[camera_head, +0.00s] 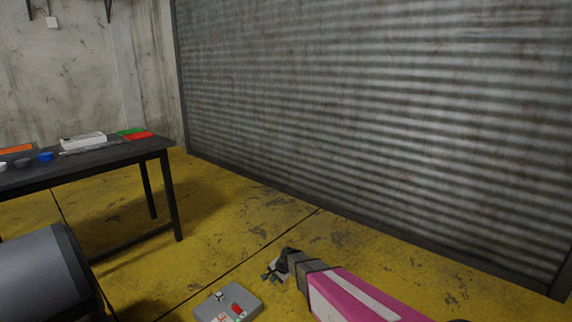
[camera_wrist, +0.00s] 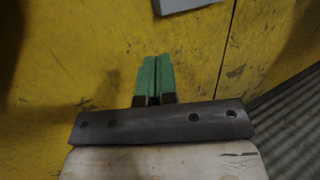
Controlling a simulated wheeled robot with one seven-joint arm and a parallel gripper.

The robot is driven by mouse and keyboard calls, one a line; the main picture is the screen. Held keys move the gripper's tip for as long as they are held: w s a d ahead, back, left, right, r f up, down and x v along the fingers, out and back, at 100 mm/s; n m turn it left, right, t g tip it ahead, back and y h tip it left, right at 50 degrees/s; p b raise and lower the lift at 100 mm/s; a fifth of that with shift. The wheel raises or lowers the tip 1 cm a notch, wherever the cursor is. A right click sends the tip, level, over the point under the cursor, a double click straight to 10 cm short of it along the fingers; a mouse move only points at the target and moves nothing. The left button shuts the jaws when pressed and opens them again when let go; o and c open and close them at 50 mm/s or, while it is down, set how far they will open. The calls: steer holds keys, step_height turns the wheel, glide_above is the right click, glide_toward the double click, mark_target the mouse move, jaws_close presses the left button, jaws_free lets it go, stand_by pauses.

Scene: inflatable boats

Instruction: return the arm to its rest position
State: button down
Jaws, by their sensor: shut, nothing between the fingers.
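My arm, with a pink link (camera_head: 350,296), reaches in from the bottom right of the head view. My gripper (camera_head: 267,276) is at its end, low in the picture, with the yellow floor behind it. In the wrist view the two green fingers (camera_wrist: 154,80) lie side by side with no gap that holds anything. The gripper is shut and empty. It touches no object that I can make out.
A grey case (camera_head: 203,311) with small items on top is just left of my gripper. A dark table (camera_head: 115,153) with boxes and small pots stands at left. A large grey rounded object (camera_head: 40,275) is at lower left. A corrugated shutter (camera_head: 380,110) closes the back.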

steer(key=s+d+r+n+g+h, duration=0.1)
steer(key=s+d+r+n+h, duration=0.1)
steer(key=s+d+r, duration=0.7)
steer(key=s+d+r+n+g+h, duration=0.1)
steer(key=s+d+r+n+h, duration=0.1)
steer(key=s+d+r+n, duration=0.3)
steer(key=s+d+r, duration=0.2)
steer(key=d+r, duration=0.1)
steer(key=d, duration=0.2)
steer(key=s+d+r, duration=0.2)
steer(key=d, duration=0.3)
steer(key=shift+s+d+r+h, duration=0.3)
steer(key=shift+s+r+h, duration=0.05)
steer(key=shift+r+h, duration=0.05)
